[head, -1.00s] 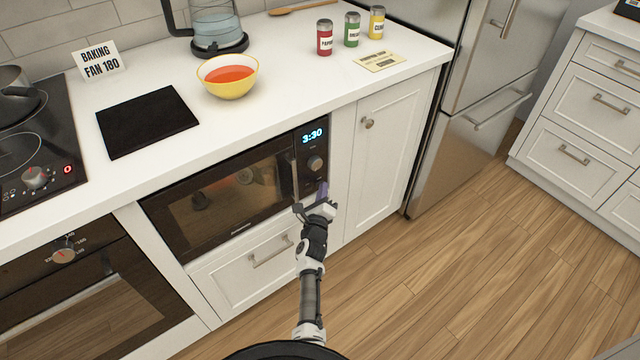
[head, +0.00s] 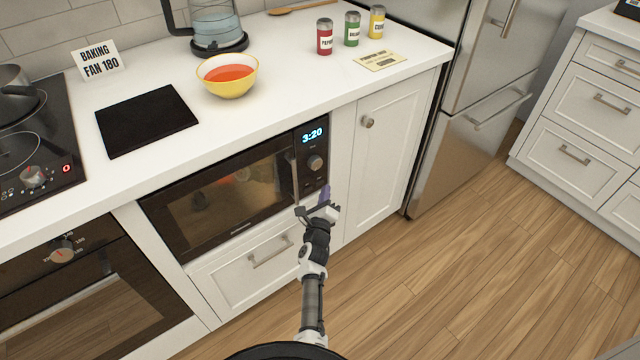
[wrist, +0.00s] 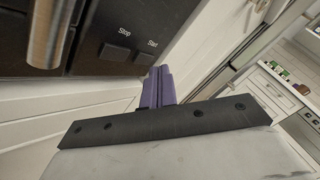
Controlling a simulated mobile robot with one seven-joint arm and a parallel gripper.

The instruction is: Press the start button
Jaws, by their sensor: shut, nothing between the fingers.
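The microwave (head: 230,197) is built in under the counter, with its door shut. Its control panel has a lit display (head: 312,135) reading 3:20 and a round knob (head: 315,163). In the wrist view, the start button (wrist: 145,59) is a dark square under the word "Start", right of the stop button (wrist: 113,52). My gripper (head: 325,192) is shut and empty at the panel's lower right. Its purple fingertips (wrist: 159,70) are close to the start button's lower right edge. I cannot tell whether they touch it.
The microwave's door handle (wrist: 47,30) stands out left of the buttons. A cabinet door (head: 380,160) is right of the microwave, and a drawer (head: 225,275) is below it. A bowl of orange-red liquid (head: 228,88) stands on the counter. The floor at right is clear.

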